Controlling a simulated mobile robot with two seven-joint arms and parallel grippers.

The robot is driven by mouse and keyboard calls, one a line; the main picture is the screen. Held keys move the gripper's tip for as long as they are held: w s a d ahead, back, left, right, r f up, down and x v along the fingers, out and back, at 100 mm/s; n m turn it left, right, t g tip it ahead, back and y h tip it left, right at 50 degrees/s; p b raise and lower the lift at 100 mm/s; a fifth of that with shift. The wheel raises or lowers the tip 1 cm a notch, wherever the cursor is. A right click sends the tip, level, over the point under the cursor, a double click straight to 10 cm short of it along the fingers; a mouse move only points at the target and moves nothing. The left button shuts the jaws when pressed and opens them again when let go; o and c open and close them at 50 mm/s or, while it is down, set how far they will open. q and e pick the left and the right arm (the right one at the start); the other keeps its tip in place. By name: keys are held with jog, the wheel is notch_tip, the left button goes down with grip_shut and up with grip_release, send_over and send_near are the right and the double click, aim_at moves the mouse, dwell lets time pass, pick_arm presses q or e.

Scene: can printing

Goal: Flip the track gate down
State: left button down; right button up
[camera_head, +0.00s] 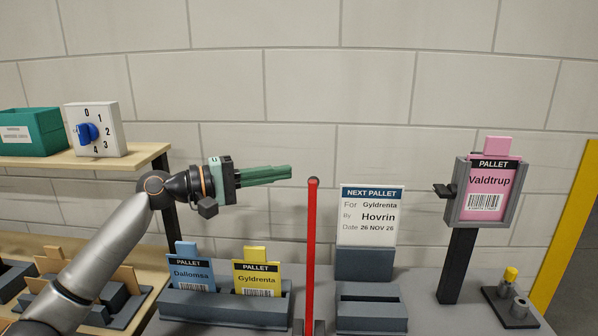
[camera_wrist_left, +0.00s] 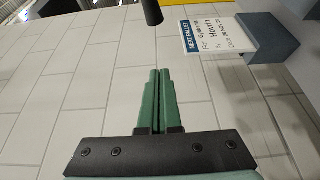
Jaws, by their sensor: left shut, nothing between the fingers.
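The track gate (camera_head: 311,250) is a thin red bar with a dark round tip. It stands upright at the middle of the grey bench in the head view. My left gripper (camera_head: 290,172) comes in from the left, its green fingers shut and empty. They point right at about the height of the bar's top, with a small gap in the picture. I cannot tell whether they are nearer or farther than the bar. In the left wrist view the shut fingers (camera_wrist_left: 158,75) point toward a dark rounded rod end (camera_wrist_left: 151,12), which I cannot identify surely.
A NEXT PALLET sign (camera_head: 370,220) stands right of the bar, behind an empty grey holder (camera_head: 371,315). Blue (camera_head: 191,272) and yellow (camera_head: 257,279) pallet cards stand in a tray to the left. A pink card (camera_head: 487,190) sits in a post-mounted frame at right.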

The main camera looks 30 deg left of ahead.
pick_arm(q)
jog(key=d+p, duration=0.1)
jog(key=d, duration=0.4)
jog(key=shift+p, duration=0.35)
dwell(0.5)
